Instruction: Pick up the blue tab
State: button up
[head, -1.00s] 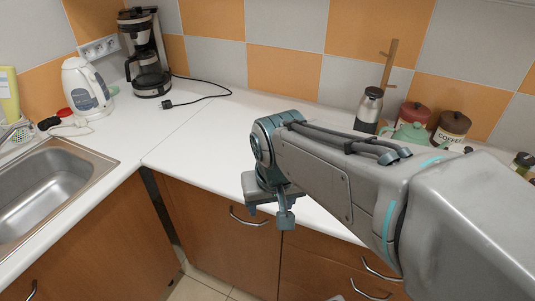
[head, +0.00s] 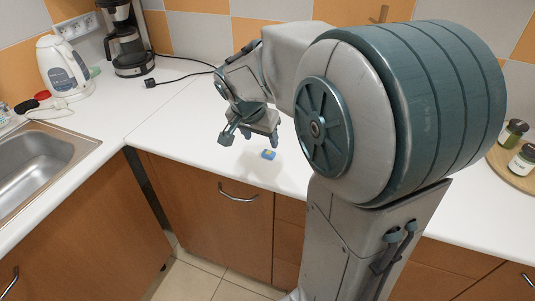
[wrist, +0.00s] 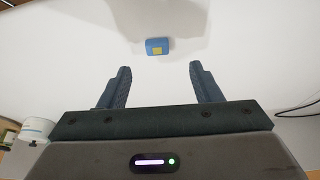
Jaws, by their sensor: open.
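The blue tab (head: 268,155) is a small blue block with a yellow patch, lying on the white countertop near its front edge. In the wrist view the blue tab (wrist: 158,46) is at the top centre, beyond the fingertips and roughly in line with the gap between them. My gripper (head: 250,141) is above the counter, to the left of and behind the tab in the head view. In the wrist view my gripper (wrist: 158,68) has its two fingers spread apart with nothing between them.
A sink (head: 38,165) is at the left. A white kettle (head: 64,68) and a coffee maker (head: 128,40) with a black cord stand at the back left. A round wooden tray (head: 510,165) with jars is at the right. The counter around the tab is clear.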

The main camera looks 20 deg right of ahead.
aim_at(268, 153)
jog(key=x, duration=0.7)
jog(key=shift+d+f, duration=0.25)
jog(key=shift+d, duration=0.15)
jog(key=c, duration=1.1)
